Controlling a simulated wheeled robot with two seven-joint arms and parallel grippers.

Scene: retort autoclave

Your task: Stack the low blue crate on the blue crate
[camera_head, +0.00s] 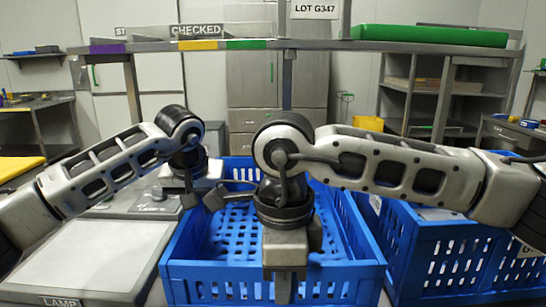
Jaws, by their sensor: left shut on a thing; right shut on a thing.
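The low blue crate (215,270) is in the middle foreground, with slotted walls and a perforated floor, and looks empty. My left gripper (203,198) is shut on its left wall, toward the back. My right gripper (285,283) is shut on its front wall and points down, covering part of that wall. I cannot tell whether the crate rests on the surface or hangs just above it. The taller blue crate (455,262) stands close by on the right, with a pale label on its side. My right arm hides part of its top.
A bench with a pale panel (85,262) and a lamp label lies at the left. A raised shelf (330,45) with coloured strips and a green tray (430,36) crosses behind. Steel cabinets stand at the back. The gap between the two crates is narrow.

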